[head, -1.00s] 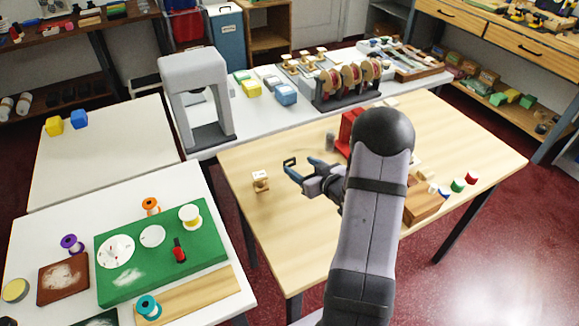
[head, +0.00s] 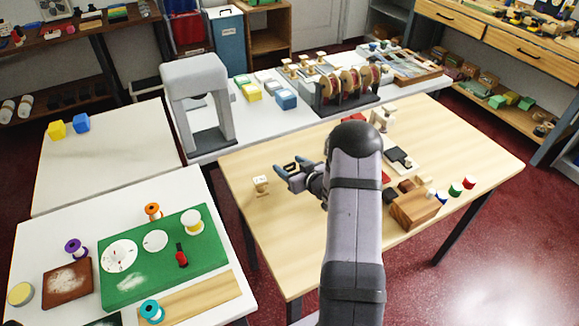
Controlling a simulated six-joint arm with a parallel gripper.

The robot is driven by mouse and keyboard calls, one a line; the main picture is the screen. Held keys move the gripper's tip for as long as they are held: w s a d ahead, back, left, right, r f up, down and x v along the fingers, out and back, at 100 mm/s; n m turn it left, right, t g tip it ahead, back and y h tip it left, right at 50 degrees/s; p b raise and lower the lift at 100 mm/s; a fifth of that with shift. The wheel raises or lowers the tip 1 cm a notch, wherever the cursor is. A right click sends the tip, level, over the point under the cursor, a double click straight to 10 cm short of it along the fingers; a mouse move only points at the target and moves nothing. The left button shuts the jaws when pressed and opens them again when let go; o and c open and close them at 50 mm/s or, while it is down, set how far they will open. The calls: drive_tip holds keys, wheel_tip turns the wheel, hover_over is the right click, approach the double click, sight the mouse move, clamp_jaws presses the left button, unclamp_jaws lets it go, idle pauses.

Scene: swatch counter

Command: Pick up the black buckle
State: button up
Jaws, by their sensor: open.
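The black buckle (head: 290,166), a small dark rectangular frame, is on the left part of the light wooden table (head: 262,222). My gripper (head: 288,164) is open, with its blue fingers pointing left. The buckle shows between and close to the fingertips. I cannot tell whether either finger touches it or how high the fingers are above the table.
A small wooden and white piece (head: 261,185) stands left of my gripper. A wooden block (head: 414,208) and several coloured spools lie on the right. A white table with a green mat (head: 150,290) is at the lower left. The wooden table's front left is clear.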

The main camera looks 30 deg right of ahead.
drive_tip(key=shift+w, duration=0.1)
drive_tip(key=c, duration=1.1)
